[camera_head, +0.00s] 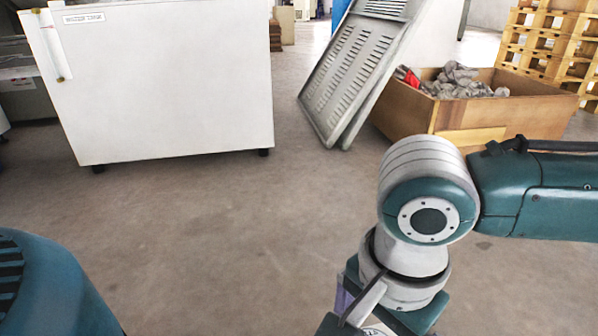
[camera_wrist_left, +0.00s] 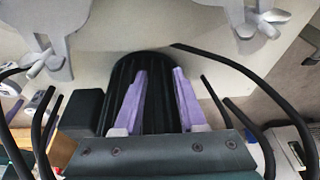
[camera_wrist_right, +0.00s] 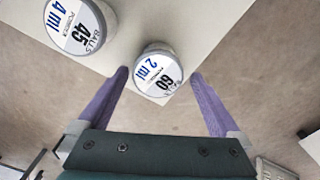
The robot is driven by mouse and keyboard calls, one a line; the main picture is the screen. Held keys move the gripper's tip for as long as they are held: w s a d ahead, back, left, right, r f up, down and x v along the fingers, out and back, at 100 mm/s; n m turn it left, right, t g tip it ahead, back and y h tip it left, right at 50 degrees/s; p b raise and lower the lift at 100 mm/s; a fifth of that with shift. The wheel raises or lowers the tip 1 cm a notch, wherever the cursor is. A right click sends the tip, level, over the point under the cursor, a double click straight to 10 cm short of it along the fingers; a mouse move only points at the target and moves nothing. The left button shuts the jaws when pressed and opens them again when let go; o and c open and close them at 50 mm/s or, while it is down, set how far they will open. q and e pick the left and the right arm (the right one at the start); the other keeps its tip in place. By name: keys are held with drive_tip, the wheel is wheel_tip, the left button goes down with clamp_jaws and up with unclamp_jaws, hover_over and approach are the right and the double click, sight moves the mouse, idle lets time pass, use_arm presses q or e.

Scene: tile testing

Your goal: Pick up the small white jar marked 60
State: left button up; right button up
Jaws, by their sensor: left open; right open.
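The small white jar marked 60 (camera_wrist_right: 158,72) shows in the right wrist view, with "2 ml" on its label. It is at the edge of a pale surface (camera_wrist_right: 190,28). My right gripper (camera_wrist_right: 159,80) is open, with a purple finger to either side of the jar in the picture. No contact shows, and I cannot tell the depth between them. My left gripper (camera_wrist_left: 159,72) is open in the left wrist view, with a black ribbed thing (camera_wrist_left: 152,115) between its fingers in the picture. The head view does not show the jar.
A second white jar marked 45 (camera_wrist_right: 76,25) stands left of the 60 jar. In the head view, a white cabinet (camera_head: 160,90), a leaning louvred panel (camera_head: 350,75), a wooden crate (camera_head: 480,112) and pallets (camera_head: 550,45) stand beyond bare floor (camera_head: 240,225).

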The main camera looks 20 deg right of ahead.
use_arm(q)
wheel_tip(320, 180, down, 4)
drive_tip(key=b, duration=0.2)
drive_tip(key=shift+a+b, duration=0.1)
drive_tip(key=shift+b, duration=0.3)
use_arm(e)
drive_tip(key=f, duration=0.3)
drive_tip(key=shift+s+a+f, duration=0.1)
drive_tip(key=shift+s+f, duration=0.1)
drive_tip(key=shift+f, duration=0.2)
use_arm(q)
drive_tip(key=shift+r, duration=0.1)
use_arm(e)
drive_tip(key=shift+r, duration=0.1)
drive_tip(key=shift+c, duration=0.2)
drive_tip(key=c, duration=1.4)
